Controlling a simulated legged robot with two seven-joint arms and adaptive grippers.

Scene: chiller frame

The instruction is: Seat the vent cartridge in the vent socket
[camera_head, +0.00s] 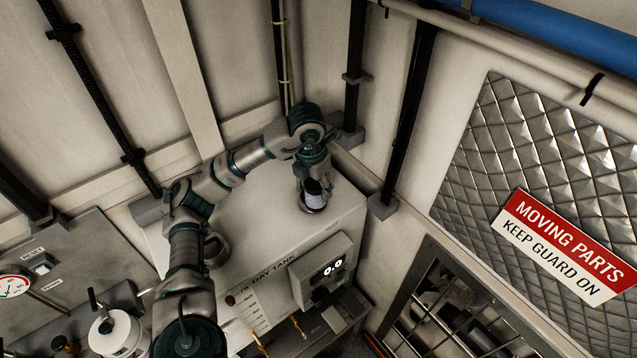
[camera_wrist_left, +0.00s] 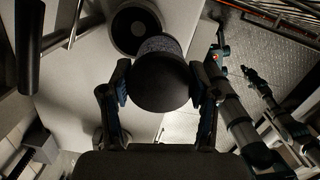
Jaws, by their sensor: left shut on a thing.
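My left gripper (camera_head: 314,183) is above the top of the day tank and is shut on the vent cartridge (camera_head: 315,199). In the left wrist view the cartridge (camera_wrist_left: 163,84) sits between the two fingers, its dark round cap facing the camera and its grey speckled body beyond. My right gripper is not clearly seen.
The pale day tank (camera_head: 265,215) carries a display box (camera_head: 326,268) on its front. Black vertical pipes (camera_head: 411,110) run along the wall behind it. A panel with a gauge (camera_head: 14,285) is at the left. A barred guard opening (camera_head: 455,310) is at the lower right.

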